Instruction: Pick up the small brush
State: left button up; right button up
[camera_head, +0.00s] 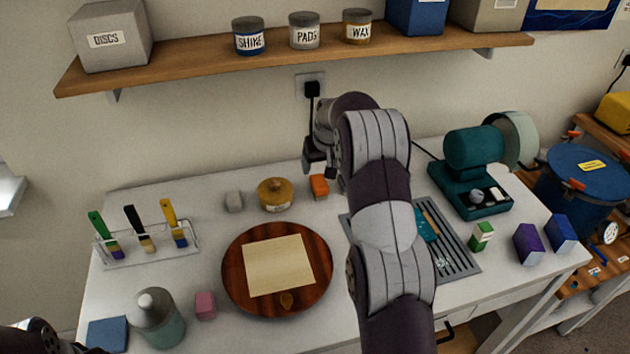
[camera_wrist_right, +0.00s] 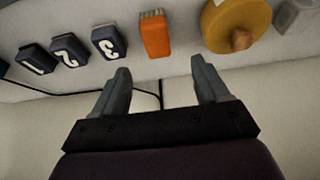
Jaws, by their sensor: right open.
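A small orange brush (camera_head: 319,186) with short pale bristles lies at the back of the white table, right of a yellow lidded pot (camera_head: 275,194). In the right wrist view the orange brush (camera_wrist_right: 156,35) is beyond the fingertips, roughly in line with the gap between them. My right gripper (camera_wrist_right: 162,78) is open and empty. In the head view my right gripper (camera_head: 318,165) is just above and behind the brush, apart from it. My left gripper is out of view; only a dark part of my left arm shows at the bottom left corner.
Numbered dark blocks (camera_wrist_right: 65,50) sit beside the brush; my right arm hides them in the head view. A grey block (camera_head: 234,201) lies left of the pot. A rack (camera_head: 150,250) holds longer brushes. A round wooden board (camera_head: 235,285) lies in front. A shelf (camera_head: 190,62) is above.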

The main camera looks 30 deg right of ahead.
aim_at(320, 182)
jog(key=f, duration=0.2)
jog(key=shift+d+f+p, duration=0.2)
jog(key=shift+f+p, duration=0.2)
jog(key=p+x, duration=0.2)
jog(key=x, duration=0.5)
jog(key=shift+w+d+f, duration=0.1)
jog(key=shift+w, duration=0.15)
jog(key=shift+w+f, duration=0.1)
jog(key=shift+f, duration=0.25)
jog(key=shift+w+d+f, duration=0.1)
jog(key=shift+f, duration=0.15)
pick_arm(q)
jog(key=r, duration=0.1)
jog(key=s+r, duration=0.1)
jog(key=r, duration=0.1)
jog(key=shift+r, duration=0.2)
pick_arm(e)
jog(key=c, duration=1.1)
